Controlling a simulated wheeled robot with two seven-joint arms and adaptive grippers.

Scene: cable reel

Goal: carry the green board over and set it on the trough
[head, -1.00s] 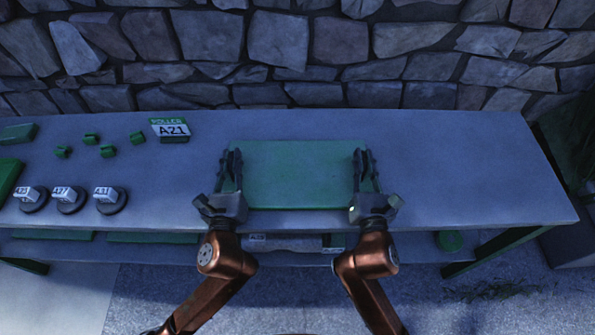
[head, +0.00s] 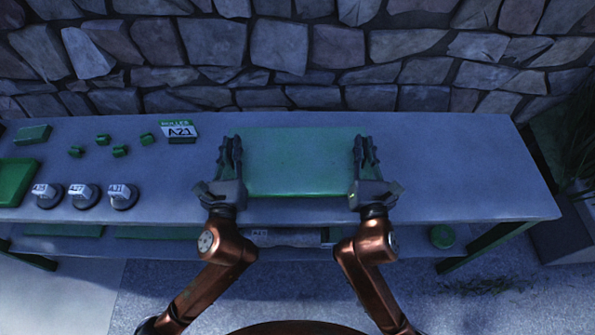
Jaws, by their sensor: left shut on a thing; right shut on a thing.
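The green board (head: 298,160) is a flat rectangle in the middle of the head view, in front of me over the grey table (head: 450,165). My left gripper (head: 231,150) is shut on its left edge and my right gripper (head: 364,150) is shut on its right edge. The board looks level; I cannot tell how high it is above the tabletop. I cannot make out a trough in this view. The part of the table under the board is hidden.
At left are a green plate (head: 16,182), a green block (head: 33,134), several small green pieces, an A21 sign (head: 180,130) and three labelled round pieces (head: 84,196). A shelf below holds more items. A stone wall (head: 300,50) stands behind. The table's right is clear.

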